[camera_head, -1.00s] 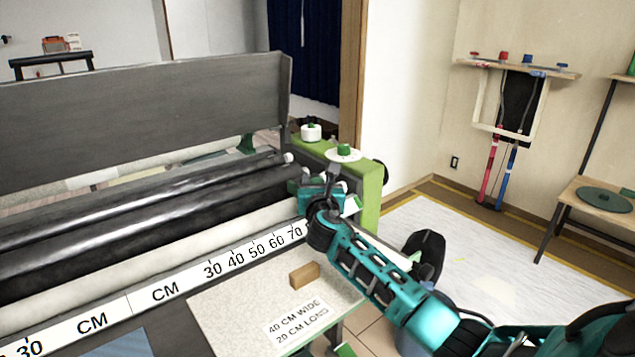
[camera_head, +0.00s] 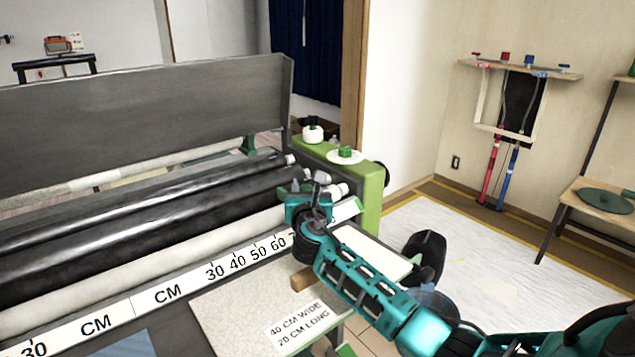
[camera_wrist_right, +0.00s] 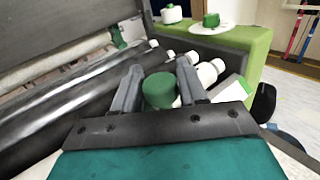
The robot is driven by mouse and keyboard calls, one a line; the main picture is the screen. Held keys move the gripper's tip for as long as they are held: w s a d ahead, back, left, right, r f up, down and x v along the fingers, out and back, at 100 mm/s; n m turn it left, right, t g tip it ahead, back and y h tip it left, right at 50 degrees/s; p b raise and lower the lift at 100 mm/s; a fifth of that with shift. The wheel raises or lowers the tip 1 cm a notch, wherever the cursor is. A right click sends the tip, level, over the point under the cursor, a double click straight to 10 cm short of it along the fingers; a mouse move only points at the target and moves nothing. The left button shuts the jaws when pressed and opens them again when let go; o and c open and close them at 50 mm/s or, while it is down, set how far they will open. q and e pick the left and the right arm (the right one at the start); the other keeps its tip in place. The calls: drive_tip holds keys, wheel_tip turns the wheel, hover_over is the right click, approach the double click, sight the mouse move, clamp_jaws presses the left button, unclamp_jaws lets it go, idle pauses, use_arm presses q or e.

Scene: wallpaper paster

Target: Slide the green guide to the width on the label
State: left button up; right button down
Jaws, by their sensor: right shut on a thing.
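My right gripper (camera_head: 308,184) is over the right end of the rollers, to the right of the 60 mark. In the right wrist view, a green round knob (camera_wrist_right: 160,90), likely the green guide's, sits between its two fingers. The gripper is shut on it. The guide's lower part is hidden. My left gripper is not in view.
The machine's green side housing (camera_head: 369,190) stands just right of my gripper, with a green knob on a white disc (camera_head: 345,155) on top. A wooden block (camera_head: 302,279) lies on the board, partly behind my arm. Dark rollers (camera_head: 150,222) extend left.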

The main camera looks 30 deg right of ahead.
drive_tip(key=a, duration=0.5)
drive_tip(key=s+a+p, duration=0.1)
drive_tip(key=a, duration=0.4)
drive_tip(key=a+p, duration=0.1)
drive_tip(key=a, duration=0.4)
drive_tip(key=shift+s+a, duration=0.15)
drive_tip(key=shift+a, duration=0.2)
drive_tip(key=shift+a+f, duration=0.1)
drive_tip(key=shift+a, duration=0.4)
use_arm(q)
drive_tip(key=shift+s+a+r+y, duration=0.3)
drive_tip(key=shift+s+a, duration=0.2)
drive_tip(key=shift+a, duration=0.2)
use_arm(e)
drive_tip(key=c, duration=1)
unclamp_jaws()
drive_tip(key=shift+o, duration=1.4)
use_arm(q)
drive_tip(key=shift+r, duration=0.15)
use_arm(e)
drive_tip(key=shift+d, duration=0.1)
drive_tip(key=shift+s, duration=0.1)
